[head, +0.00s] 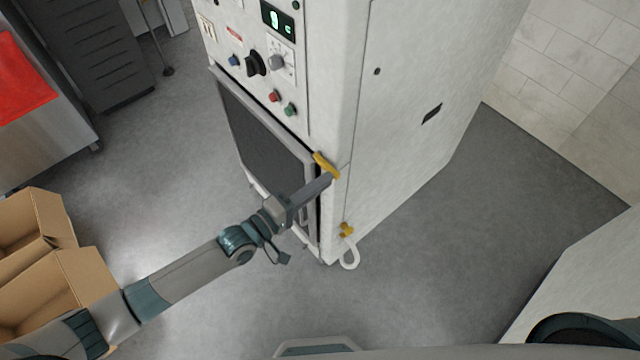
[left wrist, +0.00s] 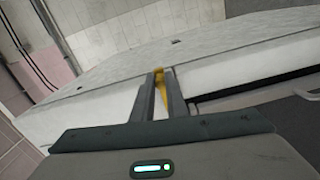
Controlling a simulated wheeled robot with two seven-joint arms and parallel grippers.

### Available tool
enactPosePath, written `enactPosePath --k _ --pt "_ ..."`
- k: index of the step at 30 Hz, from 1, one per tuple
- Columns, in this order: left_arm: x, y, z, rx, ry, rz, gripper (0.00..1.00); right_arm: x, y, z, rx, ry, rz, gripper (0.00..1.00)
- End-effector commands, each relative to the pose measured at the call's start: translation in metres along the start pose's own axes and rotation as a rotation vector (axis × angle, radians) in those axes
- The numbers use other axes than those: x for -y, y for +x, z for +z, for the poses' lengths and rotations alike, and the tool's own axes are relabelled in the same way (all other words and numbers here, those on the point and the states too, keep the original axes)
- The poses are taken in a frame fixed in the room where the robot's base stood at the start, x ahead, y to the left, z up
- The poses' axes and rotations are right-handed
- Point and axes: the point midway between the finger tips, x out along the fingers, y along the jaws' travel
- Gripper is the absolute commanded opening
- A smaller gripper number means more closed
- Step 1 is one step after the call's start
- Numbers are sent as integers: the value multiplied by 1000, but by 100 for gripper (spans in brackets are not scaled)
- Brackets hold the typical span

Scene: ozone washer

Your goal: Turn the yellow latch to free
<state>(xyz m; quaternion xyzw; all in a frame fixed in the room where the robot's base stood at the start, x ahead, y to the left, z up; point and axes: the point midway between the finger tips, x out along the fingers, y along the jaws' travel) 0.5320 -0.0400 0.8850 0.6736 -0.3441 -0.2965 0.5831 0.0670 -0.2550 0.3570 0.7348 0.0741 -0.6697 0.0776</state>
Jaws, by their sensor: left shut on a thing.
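The yellow latch (head: 326,164) is a short bar at the front edge of the tall white washer cabinet (head: 400,110), beside the dark door (head: 262,135). It lies tilted in the head view. My left gripper (head: 330,178) reaches it from the lower left and is shut on it. In the left wrist view, the latch (left wrist: 159,82) shows as a yellow strip between my two fingers (left wrist: 160,95), which hide part of it. My right gripper is not in view.
Knobs and buttons (head: 256,63) are above the door. Open cardboard boxes (head: 50,290) stand at lower left. The grey floor (head: 440,240) right of the cabinet is clear.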

Motion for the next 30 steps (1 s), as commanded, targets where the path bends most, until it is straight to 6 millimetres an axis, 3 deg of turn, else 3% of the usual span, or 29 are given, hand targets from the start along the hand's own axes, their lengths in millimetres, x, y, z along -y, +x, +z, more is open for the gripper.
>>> enactPosePath --k 9,10,12,30 --pt "-1 0 -1 -1 -2 1 0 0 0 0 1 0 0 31" --pt "-1 0 -1 -1 -2 2 17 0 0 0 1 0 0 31" --pt "-1 0 -1 -1 -2 2 32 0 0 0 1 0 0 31" --pt "0 -6 0 -1 -2 1 32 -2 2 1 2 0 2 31"
